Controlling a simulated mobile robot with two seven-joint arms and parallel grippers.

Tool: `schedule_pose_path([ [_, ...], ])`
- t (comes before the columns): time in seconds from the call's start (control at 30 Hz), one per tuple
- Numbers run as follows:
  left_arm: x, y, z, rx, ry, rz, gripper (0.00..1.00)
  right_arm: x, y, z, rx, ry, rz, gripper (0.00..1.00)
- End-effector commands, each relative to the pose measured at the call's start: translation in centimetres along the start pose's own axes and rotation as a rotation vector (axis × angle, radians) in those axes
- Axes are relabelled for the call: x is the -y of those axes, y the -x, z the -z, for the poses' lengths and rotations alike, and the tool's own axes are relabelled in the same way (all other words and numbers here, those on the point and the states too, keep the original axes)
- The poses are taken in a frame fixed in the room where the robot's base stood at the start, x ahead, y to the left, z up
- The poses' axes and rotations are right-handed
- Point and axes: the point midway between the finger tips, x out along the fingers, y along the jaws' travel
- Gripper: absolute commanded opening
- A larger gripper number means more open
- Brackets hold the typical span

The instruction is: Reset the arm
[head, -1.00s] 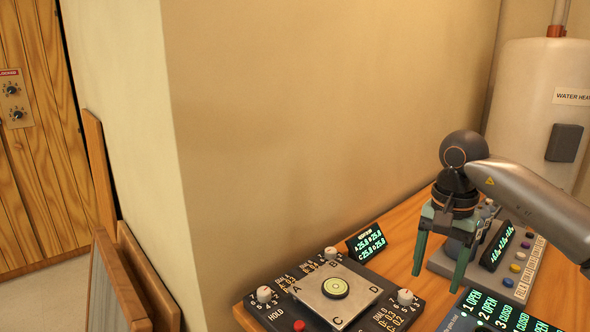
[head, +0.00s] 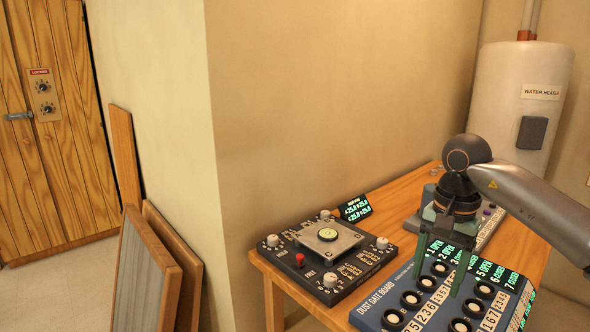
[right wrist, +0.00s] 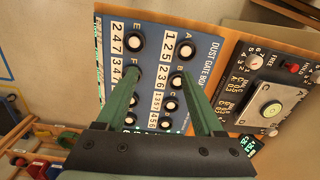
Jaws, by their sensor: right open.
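My right gripper (head: 445,278) is open and empty, with its two green fingers pointing down over the blue dust gate board (head: 372,312) in the head view. In the right wrist view, the gripper (right wrist: 165,97) shows its fingers spread apart in front of the board (right wrist: 165,27), with black knobs between and around them. I cannot tell whether the fingertips touch the board. My right arm comes in from the right in the head view. My left gripper is not in view.
A black levelling panel (head: 293,283) with a square plate and a red switch stands on the wooden table (head: 408,240), left of the board. A wall corner (head: 212,170) and leaning boards (head: 150,275) are at the left. A water heater (head: 520,75) stands at the back right.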

Motion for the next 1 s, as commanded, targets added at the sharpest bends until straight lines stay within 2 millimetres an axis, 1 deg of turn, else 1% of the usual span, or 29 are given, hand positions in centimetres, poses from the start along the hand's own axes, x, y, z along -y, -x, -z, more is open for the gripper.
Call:
schedule_pose_path([
  [0.03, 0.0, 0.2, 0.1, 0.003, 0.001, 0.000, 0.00, 1.5, -1.8, -1.9, 0.070, 0.005, 0.031, 0.69],
  [0.1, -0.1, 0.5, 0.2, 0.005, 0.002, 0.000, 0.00, 3.1, -3.4, -4.2, 0.158, -0.009, 0.084, 0.69],
  [0.17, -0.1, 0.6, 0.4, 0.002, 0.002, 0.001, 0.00, 4.5, -4.6, -6.3, 0.242, -0.029, 0.126, 0.69],
  [0.2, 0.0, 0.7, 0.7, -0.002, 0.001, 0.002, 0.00, 5.4, -5.3, -7.9, 0.304, -0.046, 0.155, 0.69],
  [0.27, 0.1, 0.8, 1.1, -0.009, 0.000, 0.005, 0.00, 6.7, -6.3, -10.4, 0.407, -0.080, 0.198, 0.69],
  [0.33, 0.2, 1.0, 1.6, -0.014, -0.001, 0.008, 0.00, 8.2, -7.1, -13.6, 0.549, -0.136, 0.243, 0.69],
  [0.43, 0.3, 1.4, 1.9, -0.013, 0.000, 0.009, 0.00, 10.3, -7.3, -18.6, 0.795, -0.258, 0.298, 0.69],
  [0.5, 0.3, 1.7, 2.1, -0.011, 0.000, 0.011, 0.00, 11.5, -6.8, -21.6, 0.986, -0.369, 0.322, 0.69],
  [0.57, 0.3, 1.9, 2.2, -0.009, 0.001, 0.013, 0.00, 12.4, -6.0, -23.6, 1.151, -0.478, 0.329, 0.69],
  [0.6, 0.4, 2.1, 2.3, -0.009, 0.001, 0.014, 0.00, 12.9, -5.4, -24.7, 1.262, -0.558, 0.327, 0.69],
  [0.67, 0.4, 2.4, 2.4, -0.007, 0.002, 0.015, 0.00, 13.6, -4.5, -25.7, 1.428, -0.687, 0.313, 0.69],
  [0.7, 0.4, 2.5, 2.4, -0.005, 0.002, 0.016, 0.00, 14.0, -3.8, -26.1, 1.539, -0.776, 0.298, 0.69],
  [0.77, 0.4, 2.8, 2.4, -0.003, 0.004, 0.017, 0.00, 14.4, -3.0, -26.2, 1.702, -0.920, 0.262, 0.69],
  [0.8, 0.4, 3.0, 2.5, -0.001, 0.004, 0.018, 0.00, 14.6, -2.6, -25.9, 1.809, -1.021, 0.232, 0.69],
  [0.87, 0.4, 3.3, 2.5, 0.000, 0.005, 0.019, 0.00, 14.8, -2.3, -25.1, 1.966, -1.178, 0.177, 0.69],
  [0.93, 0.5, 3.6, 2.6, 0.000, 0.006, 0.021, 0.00, 14.7, -2.5, -23.7, 2.144, -1.373, 0.096, 0.69],
  [1.0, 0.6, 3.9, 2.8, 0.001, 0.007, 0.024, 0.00, 14.3, -3.5, -21.9, 2.313, -1.574, -0.003, 0.69],
])
